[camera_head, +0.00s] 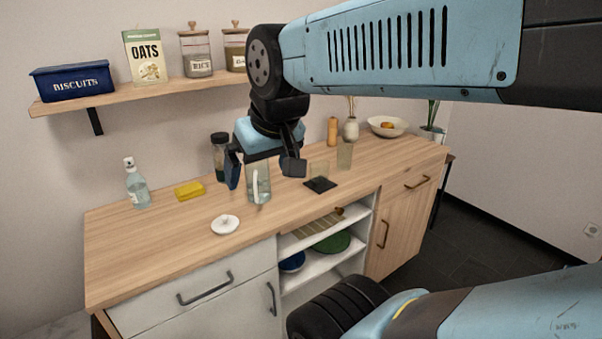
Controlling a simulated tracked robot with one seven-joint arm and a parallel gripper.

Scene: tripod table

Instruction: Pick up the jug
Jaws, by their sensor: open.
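The jug (264,189) is clear glass with a pale upright handle. It stands upright on the wooden counter (180,235), near its middle. My gripper (262,175) is open and points down over the jug. One dark finger shows left of the jug and the other to its right, in this view.
A white lid (225,225) lies in front of the jug. A dark jar (219,146) stands behind left; a yellow sponge (189,190) and spray bottle (137,187) are further left. A black coaster (320,185) and clear glass (344,156) are to the right. The front left counter is clear.

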